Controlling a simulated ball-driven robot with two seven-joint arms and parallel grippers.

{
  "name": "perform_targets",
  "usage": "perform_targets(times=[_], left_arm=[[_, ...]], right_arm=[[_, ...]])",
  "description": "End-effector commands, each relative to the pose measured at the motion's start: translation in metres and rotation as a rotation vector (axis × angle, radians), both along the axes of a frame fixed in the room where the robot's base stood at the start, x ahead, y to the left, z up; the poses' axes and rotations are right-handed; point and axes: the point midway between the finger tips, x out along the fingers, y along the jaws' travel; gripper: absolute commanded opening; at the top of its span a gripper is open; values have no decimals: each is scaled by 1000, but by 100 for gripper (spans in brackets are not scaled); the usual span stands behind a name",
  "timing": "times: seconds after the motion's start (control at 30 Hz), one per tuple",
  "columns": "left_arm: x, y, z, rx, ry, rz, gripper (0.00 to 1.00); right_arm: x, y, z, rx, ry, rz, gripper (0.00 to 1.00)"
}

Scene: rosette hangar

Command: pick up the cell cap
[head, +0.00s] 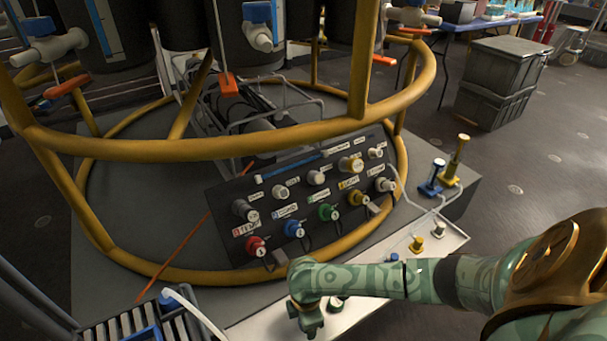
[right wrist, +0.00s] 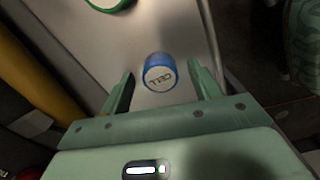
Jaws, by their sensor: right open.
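The cell cap (right wrist: 160,72) is a short round cap with a blue rim and a pale top with dark lettering, in the right wrist view. It stands on a pale grey bench surface. My right gripper (right wrist: 161,80) is open, with one finger on each side of the cap and a gap on both sides. In the head view my right gripper (head: 306,318) points down over the pale bench (head: 258,325) at the bottom centre and hides the cap. My left gripper is not in view.
A green-rimmed cap (right wrist: 108,3) lies close by. A panel of labelled connectors (head: 305,190) stands behind, inside a yellow tubular frame (head: 190,150). Yellow and white fittings (head: 417,243) stand farther right on the bench. A slotted rack (head: 150,322) is at lower left.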

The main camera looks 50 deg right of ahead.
Motion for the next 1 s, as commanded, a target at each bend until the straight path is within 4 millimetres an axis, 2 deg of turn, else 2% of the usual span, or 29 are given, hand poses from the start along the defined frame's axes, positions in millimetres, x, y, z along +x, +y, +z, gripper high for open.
perform_targets(times=[0.3, 0.33, 0.5, 0.93, 1.0], left_arm=[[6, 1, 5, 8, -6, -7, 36], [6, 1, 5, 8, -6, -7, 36], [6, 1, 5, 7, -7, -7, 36], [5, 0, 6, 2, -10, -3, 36], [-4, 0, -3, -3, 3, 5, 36]], right_arm=[[0, 0, -2, 0, -1, 0, 62], [0, 0, -2, 0, -1, 0, 60], [0, 0, -2, 0, -1, 0, 15], [0, 0, 2, 0, -1, 0, 15], [0, 0, 5, 0, -2, 0, 15]])
